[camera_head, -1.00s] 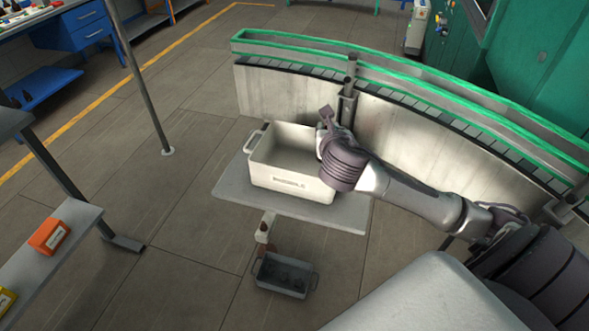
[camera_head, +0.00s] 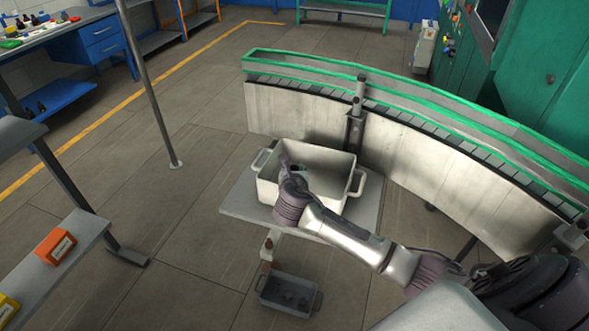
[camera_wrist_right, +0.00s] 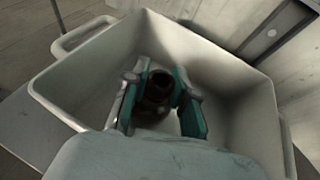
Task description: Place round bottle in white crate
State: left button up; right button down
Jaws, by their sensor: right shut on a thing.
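The white crate (camera_head: 336,160) stands on a small grey table beside the curved conveyor. It also fills the right wrist view (camera_wrist_right: 215,65). My right gripper (camera_wrist_right: 160,95) reaches over the crate's near left side and points down into it. Its two green-lined fingers are shut on a dark round bottle (camera_wrist_right: 158,86), which shows end-on between them. The bottle is inside the crate's opening as seen from the wrist; whether it touches the crate floor cannot be told. In the head view the gripper (camera_head: 287,170) is mostly hidden behind its own wrist. My left gripper is not in view.
The grey table (camera_head: 240,200) has bare surface around the crate. A smaller grey crate (camera_head: 290,293) with dark items sits lower, below the table's front edge. The curved conveyor (camera_head: 420,130) runs behind. An orange box (camera_head: 55,246) lies on a shelf at left.

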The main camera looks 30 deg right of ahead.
jog(key=shift+f, duration=0.15)
jog(key=c, duration=0.9)
grip_release()
jog(key=shift+c, duration=0.2)
jog(key=v, duration=1.2)
